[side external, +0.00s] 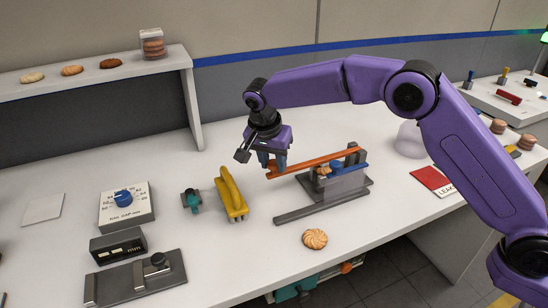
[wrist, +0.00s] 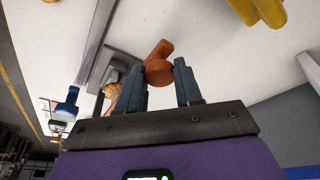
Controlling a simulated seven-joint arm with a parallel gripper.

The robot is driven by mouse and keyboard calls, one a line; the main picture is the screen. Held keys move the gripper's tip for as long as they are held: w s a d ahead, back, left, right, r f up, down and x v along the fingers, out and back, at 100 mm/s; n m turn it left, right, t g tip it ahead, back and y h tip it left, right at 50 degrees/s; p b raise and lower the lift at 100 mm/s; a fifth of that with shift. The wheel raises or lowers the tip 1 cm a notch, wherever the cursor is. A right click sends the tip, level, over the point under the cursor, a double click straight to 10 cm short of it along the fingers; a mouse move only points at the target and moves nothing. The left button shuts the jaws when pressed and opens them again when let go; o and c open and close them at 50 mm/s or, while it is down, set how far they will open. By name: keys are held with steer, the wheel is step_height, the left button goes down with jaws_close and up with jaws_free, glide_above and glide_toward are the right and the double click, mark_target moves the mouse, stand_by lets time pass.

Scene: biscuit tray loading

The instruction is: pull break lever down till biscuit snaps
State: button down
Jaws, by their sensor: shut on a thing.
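The break lever (side external: 315,163) is a long orange bar, sloping slightly down to the left from a grey stand (side external: 340,186). My gripper (side external: 272,163) is shut on the lever's left end. In the wrist view, the orange lever end (wrist: 158,68) sits between the two blue-grey fingers of my gripper (wrist: 163,85). A tan biscuit (side external: 323,171) is on the stand under the lever, near a blue part (side external: 350,168); it is partly hidden, and I cannot tell whether it is whole. In the wrist view it shows small beside the left finger (wrist: 111,90).
A yellow handled tool (side external: 231,195) and a small teal device (side external: 191,199) stand left of the lever. A round biscuit (side external: 315,239) lies in front of the stand. A red card (side external: 434,181) lies to the right. The white table is clear around the front biscuit.

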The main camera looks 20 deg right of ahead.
steer(key=shift+f, duration=0.4)
steer(key=c, duration=0.8)
jaws_free()
steer(key=shift+o, duration=0.2)
steer(key=shift+r, duration=0.1)
steer(key=shift+a+r, duration=0.2)
steer(key=shift+r, duration=0.3)
steer(key=v, duration=1.6)
steer(key=shift+s+a+r, duration=0.1)
